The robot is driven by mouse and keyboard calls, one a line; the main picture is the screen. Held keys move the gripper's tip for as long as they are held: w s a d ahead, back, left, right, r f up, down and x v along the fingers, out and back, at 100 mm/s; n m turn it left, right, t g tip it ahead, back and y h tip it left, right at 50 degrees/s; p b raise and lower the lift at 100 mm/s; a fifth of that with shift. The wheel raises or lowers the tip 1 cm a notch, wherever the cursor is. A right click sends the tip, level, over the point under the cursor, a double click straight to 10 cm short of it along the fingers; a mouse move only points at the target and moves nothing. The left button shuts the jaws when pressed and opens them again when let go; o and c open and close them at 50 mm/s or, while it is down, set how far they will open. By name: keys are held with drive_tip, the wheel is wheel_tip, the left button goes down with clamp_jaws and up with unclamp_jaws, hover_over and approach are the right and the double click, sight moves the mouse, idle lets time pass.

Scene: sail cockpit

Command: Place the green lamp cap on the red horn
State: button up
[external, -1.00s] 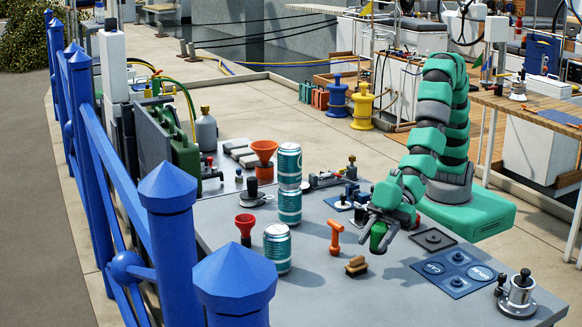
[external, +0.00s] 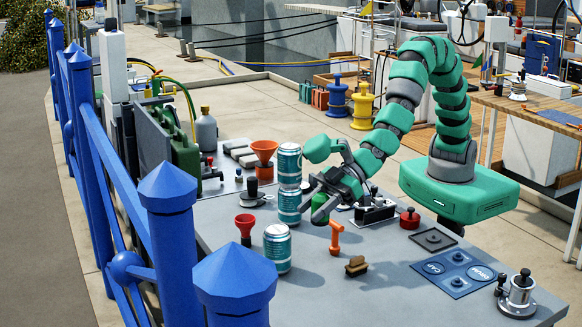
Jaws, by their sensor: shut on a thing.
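The green lamp cap (external: 320,209) is held low in the fingers of my gripper (external: 325,200), which is shut on it. The fingers partly cover the cap. The cap appears a little above the grey table, right of the stacked cans and behind the orange hammer-shaped piece. The red horn (external: 246,228) stands upright at the table's left side, with its wide mouth up. My gripper is to its right, and the cap and horn are apart.
Teal cans, a stack (external: 290,182) and a single one (external: 277,248), stand between horn and gripper. An orange hammer-shaped piece (external: 336,238) and a brown brush (external: 356,266) are nearby. An orange funnel (external: 264,152) stands behind. A blue panel (external: 458,272) lies right.

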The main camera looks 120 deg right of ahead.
drive_tip(key=w+d+r+m+h+p, duration=0.3)
drive_tip(key=w+d+r+p, duration=0.25)
drive_tip(key=w+d, duration=0.35)
drive_tip(key=m+h+p, duration=0.1)
drive_tip(key=p, duration=0.2)
hover_over(238, 219)
wheel_tip(238, 219, down, 9)
drive_tip(key=shift+f+b, duration=0.1)
drive_tip(key=shift+b, duration=1.1)
drive_tip(key=o, duration=1)
drive_tip(key=shift+c, duration=0.2)
drive_tip(key=shift+s+a+r, duration=0.15)
drive_tip(key=shift+s+r, duration=0.2)
drive_tip(key=shift+s, duration=0.1)
drive_tip(key=v, duration=1.1)
drive_tip(key=shift+a, duration=0.2)
